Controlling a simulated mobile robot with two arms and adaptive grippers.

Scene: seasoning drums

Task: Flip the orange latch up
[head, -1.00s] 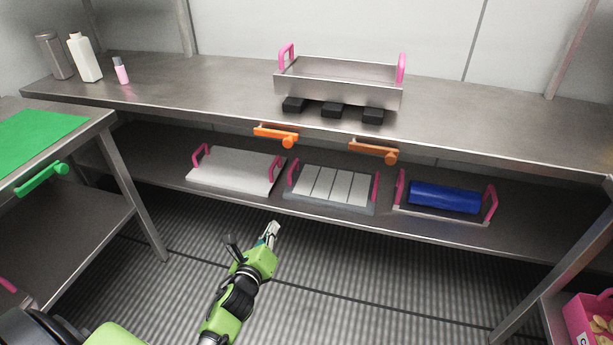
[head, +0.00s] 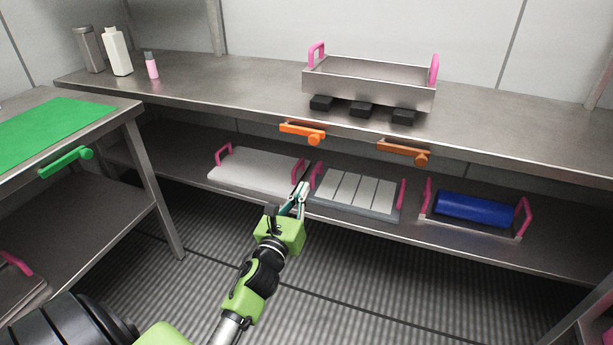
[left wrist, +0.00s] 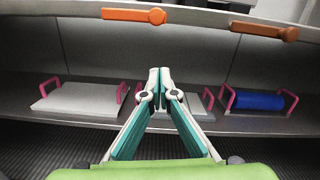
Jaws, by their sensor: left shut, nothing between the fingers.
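A bright orange latch (head: 303,132) sits on the front edge of the steel table, below the tray. A second, darker orange latch (head: 404,152) is on the same edge to its right. In the left wrist view the bright latch (left wrist: 134,15) is at the top, left of centre, and the darker one (left wrist: 264,30) is at the top right. Both lie roughly along the edge. My left gripper (head: 302,188) is shut and empty, below the bright latch and in front of the lower shelf, apart from both latches. Its fingertips (left wrist: 160,72) meet in the left wrist view. My right gripper is not seen.
A steel tray with pink handles (head: 368,92) stands on the table top (head: 220,85). The lower shelf holds a pale board (head: 258,170), a slatted tray (head: 356,193) and a blue roll (head: 474,208). A side table with a green latch (head: 66,162) is at left.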

